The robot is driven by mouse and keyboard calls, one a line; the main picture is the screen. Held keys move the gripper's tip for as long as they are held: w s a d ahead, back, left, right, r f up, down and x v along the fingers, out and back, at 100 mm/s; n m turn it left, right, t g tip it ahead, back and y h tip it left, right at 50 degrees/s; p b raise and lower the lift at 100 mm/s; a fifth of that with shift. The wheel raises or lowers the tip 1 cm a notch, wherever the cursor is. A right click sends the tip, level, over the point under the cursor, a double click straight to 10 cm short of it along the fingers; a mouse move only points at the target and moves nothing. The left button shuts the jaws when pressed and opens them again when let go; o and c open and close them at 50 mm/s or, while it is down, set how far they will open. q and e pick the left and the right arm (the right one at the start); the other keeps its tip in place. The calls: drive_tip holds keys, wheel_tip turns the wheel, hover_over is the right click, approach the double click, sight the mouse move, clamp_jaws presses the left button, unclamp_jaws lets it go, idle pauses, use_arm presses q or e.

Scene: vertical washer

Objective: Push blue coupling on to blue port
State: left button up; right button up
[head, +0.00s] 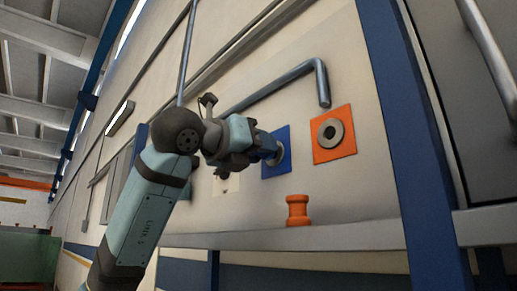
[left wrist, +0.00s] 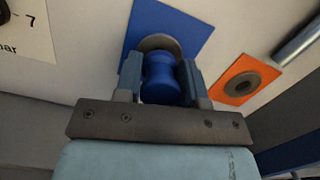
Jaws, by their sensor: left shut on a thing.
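My left gripper (head: 263,146) is at the blue port's square plate (head: 276,163) on the wall. In the left wrist view, its two fingers (left wrist: 160,72) are shut on the blue coupling (left wrist: 161,84), one on each side. The coupling's far end is at the grey ring of the blue port (left wrist: 160,43) and overlaps its lower part in the picture. I cannot tell how far it sits on the port. The blue plate (left wrist: 187,24) shows behind it. My gripper mostly hides the coupling in the head view. My right gripper is not in view.
An orange plate with a grey ring port (head: 333,133) is right of the blue one. An orange coupling (head: 298,211) stands on the ledge (head: 350,236) below. A bent grey pipe (head: 322,85) runs above the plates. A blue post (head: 408,130) stands at the right.

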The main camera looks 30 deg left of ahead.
use_arm(q)
drive_tip(key=shift+w+d, duration=0.15)
drive_tip(key=shift+w, duration=0.35)
drive_tip(key=o, duration=0.9)
drive_tip(key=shift+o, duration=0.2)
drive_tip(key=b+v, duration=0.2)
drive_tip(key=v, duration=1.1)
drive_tip(key=shift+s+b, duration=0.3)
drive_tip(key=shift+s, duration=0.1)
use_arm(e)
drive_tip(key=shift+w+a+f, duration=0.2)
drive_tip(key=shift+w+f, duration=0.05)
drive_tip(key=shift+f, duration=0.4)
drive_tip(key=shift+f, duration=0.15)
use_arm(q)
drive_tip(key=shift+f, duration=0.1)
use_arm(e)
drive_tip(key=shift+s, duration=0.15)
